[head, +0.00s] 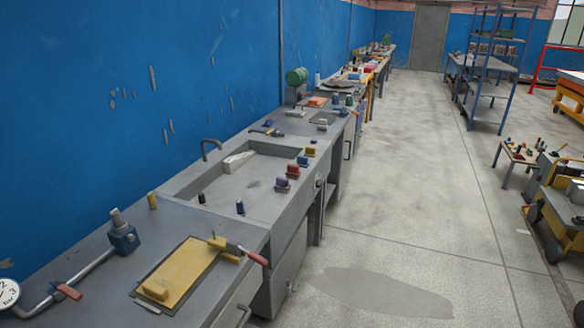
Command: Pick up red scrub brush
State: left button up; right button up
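A small red block-like item (293,170) that looks like the red scrub brush stands on the front edge of the grey sink bench (225,195). It is between a purple item (282,185) of similar shape, nearer to me, and a blue one (302,161), farther back. It is too small to make out bristles. Neither of my grippers is in view.
A sunken basin holds a whitish block (237,161), with a tap (209,148) behind it. A yellow board (182,271) with a red-handled clamp (240,249) lies on the near bench. The concrete floor (400,190) right of the benches is largely clear. A yellow cart (562,207) stands far right.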

aim_at(293, 173)
jog(key=i+l+u, duration=0.2)
jog(key=i+l, duration=0.55)
jog(key=i, duration=0.3)
jog(key=i+l+u, duration=0.2)
jog(key=i+l, duration=0.75)
jog(key=i+l+u, duration=0.2)
jog(key=i+l, duration=0.7)
jog(key=l, duration=0.15)
